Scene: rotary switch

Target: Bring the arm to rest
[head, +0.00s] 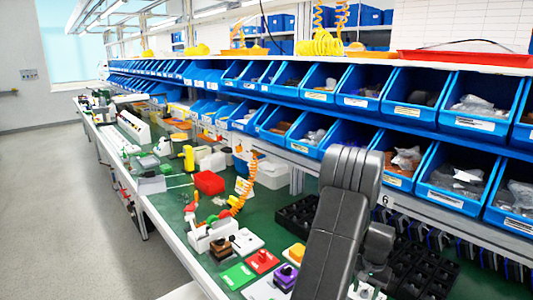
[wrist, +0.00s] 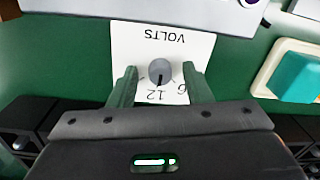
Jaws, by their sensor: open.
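The rotary switch is a white plate (wrist: 122,45) with a round grey knob (wrist: 161,70), in the middle of the wrist view. Its print, "VOLTS", "12" and "6", appears upside down. The knob's dark pointer line points down in the picture, towards "12". My gripper (wrist: 159,68) is open. Its two fingers stand left and right of the knob with a gap on each side; I cannot tell how high the tips are above the plate. In the head view my arm covers part of the bench, and the fingers are hidden.
A teal button on a cream base (wrist: 268,82) is right of the switch in the wrist view. The head view shows red (head: 262,261) and green (head: 237,276) plates left of my arm, black trays (head: 425,275) right of it, and blue bins (head: 470,190) behind.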

